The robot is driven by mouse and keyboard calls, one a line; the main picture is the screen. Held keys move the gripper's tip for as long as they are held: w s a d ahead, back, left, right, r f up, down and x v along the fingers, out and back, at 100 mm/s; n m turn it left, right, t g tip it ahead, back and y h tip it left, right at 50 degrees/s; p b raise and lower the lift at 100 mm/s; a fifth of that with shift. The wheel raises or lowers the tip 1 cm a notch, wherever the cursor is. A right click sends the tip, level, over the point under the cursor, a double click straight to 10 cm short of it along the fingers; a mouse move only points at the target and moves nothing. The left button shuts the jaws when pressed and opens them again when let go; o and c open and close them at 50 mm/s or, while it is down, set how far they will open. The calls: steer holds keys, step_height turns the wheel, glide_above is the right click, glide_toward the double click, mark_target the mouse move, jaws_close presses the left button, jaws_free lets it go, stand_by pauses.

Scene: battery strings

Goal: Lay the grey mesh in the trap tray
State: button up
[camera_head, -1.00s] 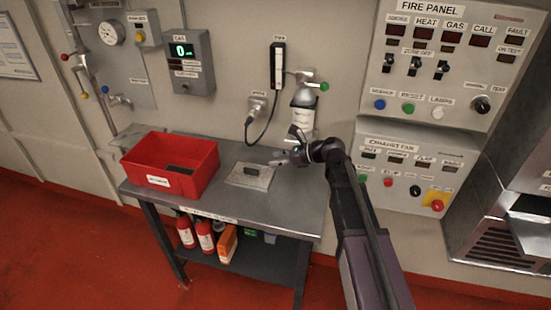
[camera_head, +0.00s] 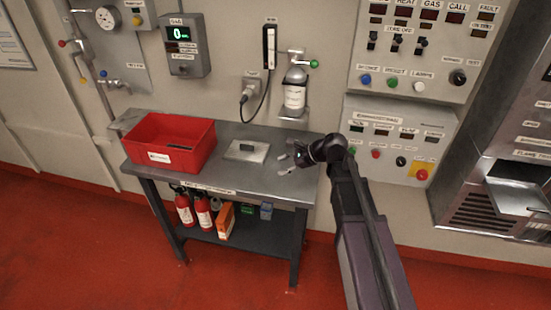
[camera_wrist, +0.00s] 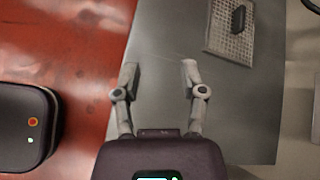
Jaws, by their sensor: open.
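The grey mesh (camera_head: 241,156) is a flat square plate with a dark handle on top. It lies flat on the steel bench, right of the red bin. It shows at the top right of the wrist view (camera_wrist: 228,43). My gripper (camera_head: 283,165) is open and empty over the right part of the bench, to the right of the mesh and apart from it. In the wrist view its fingers (camera_wrist: 160,68) are spread above bare bench. A steel tray (camera_head: 520,196), likely the trap tray, sticks out of the cabinet labelled as a flame trap at the far right.
The red bin (camera_head: 196,160) stands on the left of the steel bench (camera_head: 225,185). A grey cylinder (camera_head: 295,92) and a corded device (camera_head: 269,47) hang on the wall behind. Fire extinguishers (camera_head: 184,208) and boxes sit on the lower shelf. Red floor lies open in front.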

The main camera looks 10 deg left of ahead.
steer(key=s+d+f+n+h+b, duration=0.3)
steer(key=s+d+f+n+h, duration=0.2)
steer(key=d, duration=0.7)
steer(key=s+d+f+n+g+h+b, duration=0.1)
steer(key=s+d+f+n+h+b, duration=0.3)
steer(key=s+d+f+n, duration=0.5)
steer(key=d+f+h, duration=0.1)
steer(key=d, duration=0.3)
steer(key=shift+s+f+n+h+b, duration=0.2)
steer(key=shift+s+n+h+b, duration=0.1)
steer(key=shift+s, duration=0.1)
steer(key=shift+o, duration=0.2)
steer(key=shift+d, duration=0.1)
